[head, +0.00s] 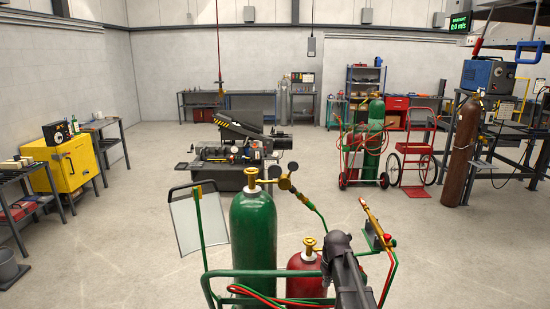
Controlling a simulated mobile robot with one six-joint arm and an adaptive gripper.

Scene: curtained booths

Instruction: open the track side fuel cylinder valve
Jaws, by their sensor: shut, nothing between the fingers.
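A red cylinder (302,283) with a brass valve (310,245) on top stands close in front of me, right of a taller green cylinder (253,240). The green one carries a brass valve and dark gauges (286,182). Both stand in a green-framed cart (222,272). My gripper (327,266) is at the end of my dark arm, just right of the red cylinder's valve. It is small and partly hidden by the arm; it holds nothing that I can see. I cannot tell whether it touches the valve or how far the valve is turned.
A brass torch (376,222) and hoses are at the cart's right. A grey panel (199,222) is at its left. A dark machine (236,150) stands behind. Another cylinder cart (372,150) and a brown cylinder (461,150) stand back right. Open floor lies on both sides.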

